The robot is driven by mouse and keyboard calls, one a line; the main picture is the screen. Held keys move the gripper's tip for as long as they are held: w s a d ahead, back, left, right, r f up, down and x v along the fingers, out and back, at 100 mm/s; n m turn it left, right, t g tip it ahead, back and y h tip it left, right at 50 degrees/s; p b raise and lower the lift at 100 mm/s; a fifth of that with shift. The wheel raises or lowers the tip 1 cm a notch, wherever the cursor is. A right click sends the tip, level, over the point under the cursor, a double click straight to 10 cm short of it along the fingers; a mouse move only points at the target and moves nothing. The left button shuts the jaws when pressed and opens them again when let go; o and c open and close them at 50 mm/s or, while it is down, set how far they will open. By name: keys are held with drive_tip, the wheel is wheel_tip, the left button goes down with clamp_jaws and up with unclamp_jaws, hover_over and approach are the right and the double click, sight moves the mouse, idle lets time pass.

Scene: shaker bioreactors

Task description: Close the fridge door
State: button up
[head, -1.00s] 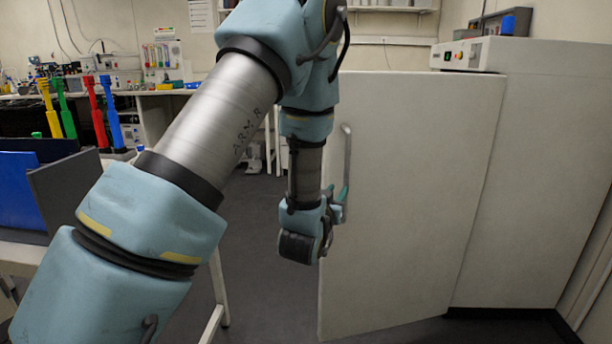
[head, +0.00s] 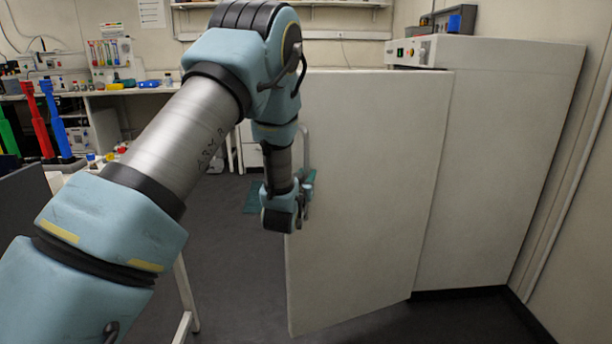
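The fridge door (head: 370,190) is a large pale panel standing ajar in front of the fridge body (head: 490,170), which stands against the right wall. A vertical metal handle (head: 305,148) sits near the door's left edge. My gripper (head: 308,186) is at the lower part of this handle, on the door's outer face. My wrist and the angle of view hide much of the fingers, so I cannot tell whether they grip the handle or only touch it.
A workbench with coloured pipettes (head: 62,125) is at the left, its pale leg (head: 186,300) near my arm. A lab bench (head: 125,91) runs along the back wall. A blue item (head: 454,23) sits on the fridge top. Dark floor (head: 235,270) lies clear left of the door.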

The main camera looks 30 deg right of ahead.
clamp_jaws()
idle(1.4)
